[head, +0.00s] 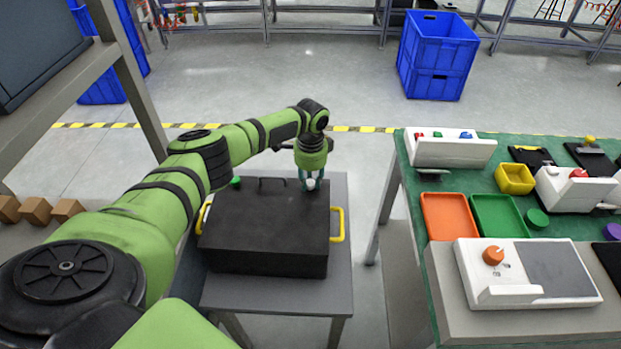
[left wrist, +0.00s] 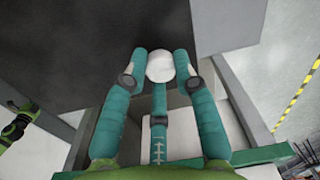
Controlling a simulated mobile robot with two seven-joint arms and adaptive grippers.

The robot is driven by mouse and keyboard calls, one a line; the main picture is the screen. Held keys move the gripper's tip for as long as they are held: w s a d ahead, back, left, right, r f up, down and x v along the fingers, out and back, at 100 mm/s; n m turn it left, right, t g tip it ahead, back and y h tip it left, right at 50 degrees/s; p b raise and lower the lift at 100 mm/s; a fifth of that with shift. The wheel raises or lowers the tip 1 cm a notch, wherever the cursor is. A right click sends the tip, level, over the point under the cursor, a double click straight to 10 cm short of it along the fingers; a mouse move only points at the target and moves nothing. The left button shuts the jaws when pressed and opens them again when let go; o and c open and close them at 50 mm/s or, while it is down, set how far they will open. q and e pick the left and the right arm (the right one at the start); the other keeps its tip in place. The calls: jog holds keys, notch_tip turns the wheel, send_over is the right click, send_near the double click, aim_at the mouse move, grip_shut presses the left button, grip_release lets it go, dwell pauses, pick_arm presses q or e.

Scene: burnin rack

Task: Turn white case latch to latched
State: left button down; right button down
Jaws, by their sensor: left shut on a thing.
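A black case (head: 265,225) with yellow side handles lies on a small grey table. A white round latch knob (head: 310,184) is at its far right edge. My left gripper (head: 309,183) points down over that edge with its fingers around the knob. In the left wrist view the teal fingers of the gripper (left wrist: 160,72) are closed on the white latch knob (left wrist: 160,66), beside the dark case (left wrist: 85,50). A green knob (head: 236,182) shows at the far left edge of the case. The angle of the latch cannot be told. My right gripper is not in view.
The small grey table (head: 342,280) has narrow free margins around the case. To the right, a green-topped bench (head: 480,183) holds orange and green trays, a yellow bin (head: 514,179) and a white device (head: 525,272). Blue crates (head: 437,55) stand on the floor behind.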

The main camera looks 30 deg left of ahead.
pick_arm(q)
jog(key=n+p, duration=0.2)
jog(key=n, duration=0.1)
jog(key=shift+r+n, duration=0.1)
jog(key=shift+n, duration=0.2)
jog(key=n+p, duration=0.1)
jog(key=n, duration=0.3)
jog(key=shift+n+p, duration=0.3)
jog(key=n, duration=0.4)
jog(key=shift+g+p, duration=0.3)
jog(key=shift+p, duration=0.1)
jog(key=n, duration=0.5)
jog(key=shift+w, duration=0.1)
jog(key=shift+n, duration=0.3)
jog(key=c, duration=1)
grip_release()
